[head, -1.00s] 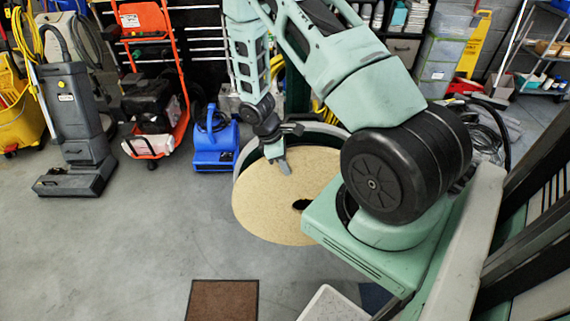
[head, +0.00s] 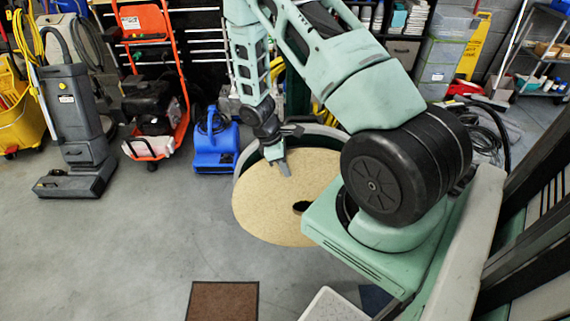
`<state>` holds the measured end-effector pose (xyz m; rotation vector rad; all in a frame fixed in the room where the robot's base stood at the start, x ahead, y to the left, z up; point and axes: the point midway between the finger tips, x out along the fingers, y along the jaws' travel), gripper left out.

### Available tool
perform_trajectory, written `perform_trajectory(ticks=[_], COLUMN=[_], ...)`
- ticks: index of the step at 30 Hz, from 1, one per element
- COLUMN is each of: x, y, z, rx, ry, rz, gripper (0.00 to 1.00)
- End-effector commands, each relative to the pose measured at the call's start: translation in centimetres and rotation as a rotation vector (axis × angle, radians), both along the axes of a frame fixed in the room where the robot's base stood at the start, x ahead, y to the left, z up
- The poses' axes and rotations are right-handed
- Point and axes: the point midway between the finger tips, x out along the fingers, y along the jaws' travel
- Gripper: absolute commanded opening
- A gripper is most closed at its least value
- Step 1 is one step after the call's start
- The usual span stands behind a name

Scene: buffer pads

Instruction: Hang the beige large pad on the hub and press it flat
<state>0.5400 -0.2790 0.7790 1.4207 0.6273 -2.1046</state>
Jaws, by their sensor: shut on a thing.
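The beige large pad (head: 270,205) is a round disc with a dark centre hole, seen in the head view in the middle of the picture. It is tilted, with its broad face toward the camera. My gripper (head: 283,165) is at the pad's upper part and is shut on it, one finger lying over the near face. A curved grey-green rim (head: 318,134) shows behind the pad's upper edge. The hub is not clearly seen; the dark centre hole (head: 300,207) shows nothing I can make out. My arm hides the pad's right side.
A blue blower (head: 214,145), an orange hand truck (head: 182,125) and a grey upright floor machine (head: 75,135) stand at the back left. A brown mat (head: 223,300) lies in front. The grey floor (head: 130,240) at left is clear.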

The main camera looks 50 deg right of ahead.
Motion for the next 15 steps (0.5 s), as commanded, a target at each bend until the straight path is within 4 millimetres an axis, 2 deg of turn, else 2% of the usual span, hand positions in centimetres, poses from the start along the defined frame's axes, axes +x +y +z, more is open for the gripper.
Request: perform_trajectory(ticks=[15], x=[-1.6], y=[1.9], z=[0.3], rx=[0.000], ry=[0.000], rz=[0.000], gripper=[0.00])
